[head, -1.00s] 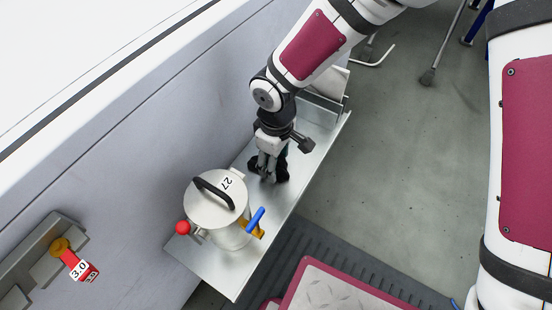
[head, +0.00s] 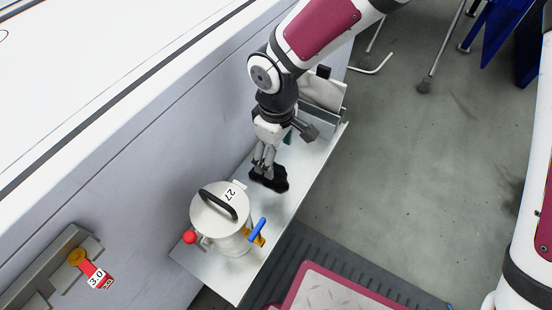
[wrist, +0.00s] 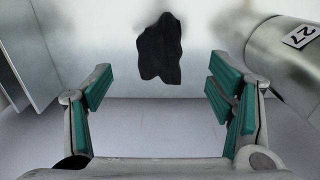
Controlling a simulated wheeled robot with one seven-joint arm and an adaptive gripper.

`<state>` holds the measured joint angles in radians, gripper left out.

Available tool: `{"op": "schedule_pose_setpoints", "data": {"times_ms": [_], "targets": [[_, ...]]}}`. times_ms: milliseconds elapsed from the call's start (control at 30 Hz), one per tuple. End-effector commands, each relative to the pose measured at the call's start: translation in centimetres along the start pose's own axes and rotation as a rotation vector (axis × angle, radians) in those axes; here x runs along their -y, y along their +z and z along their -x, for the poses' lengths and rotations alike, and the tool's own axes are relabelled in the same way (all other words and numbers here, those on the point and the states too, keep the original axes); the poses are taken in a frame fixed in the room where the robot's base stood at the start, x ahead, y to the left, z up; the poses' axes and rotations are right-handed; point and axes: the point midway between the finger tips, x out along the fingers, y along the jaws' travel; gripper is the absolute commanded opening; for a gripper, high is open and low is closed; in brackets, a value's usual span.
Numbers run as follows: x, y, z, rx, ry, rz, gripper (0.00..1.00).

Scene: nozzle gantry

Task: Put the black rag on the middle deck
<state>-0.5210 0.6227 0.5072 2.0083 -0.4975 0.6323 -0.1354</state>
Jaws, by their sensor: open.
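The black rag (head: 268,179) lies crumpled on a bare metal deck (head: 310,160), behind a lidded metal pot in the head view. In the wrist view the rag (wrist: 159,50) lies flat on the shiny surface, beyond the fingertips and midway between them. My gripper (head: 264,162) is just above the rag, pointing down. In the wrist view my gripper (wrist: 160,88) is open, with its green-padded fingers wide apart and nothing between them. I cannot tell from these views which level this deck is.
The metal pot (head: 226,222), marked 27, with a black handle, red knob and blue lever, stands near the rag. A grey wall (head: 130,150) runs along the deck's left side. A whitish cloth or bag (head: 322,92) is at the far end. Floor lies open to the right.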

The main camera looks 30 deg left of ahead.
Motion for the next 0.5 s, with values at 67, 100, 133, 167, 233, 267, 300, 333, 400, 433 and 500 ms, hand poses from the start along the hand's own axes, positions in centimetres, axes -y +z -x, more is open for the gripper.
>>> {"op": "schedule_pose_setpoints", "data": {"times_ms": [67,100,133,167,233,267,300,333,400,433,500], "targets": [[0.0,0.0,1.7,-0.001,0.001,-0.002,0.75],[0.0,0.0,2.3,-0.001,0.001,-0.002,0.75],[0.0,0.0,2.6,-0.001,0.001,-0.001,0.75],[0.0,0.0,3.0,0.0,0.0,-0.001,0.75],[0.0,0.0,3.6,0.0,0.0,-0.001,0.75],[0.0,0.0,3.8,0.0,0.0,-0.001,0.75],[0.0,0.0,4.0,0.0,0.0,-0.001,0.75],[0.0,0.0,4.1,0.0,0.0,-0.002,0.75],[0.0,0.0,4.2,0.0,-0.001,-0.001,0.75],[0.0,0.0,4.2,0.0,-0.001,-0.001,0.75],[0.0,0.0,4.2,0.001,-0.001,-0.001,0.75]]}}
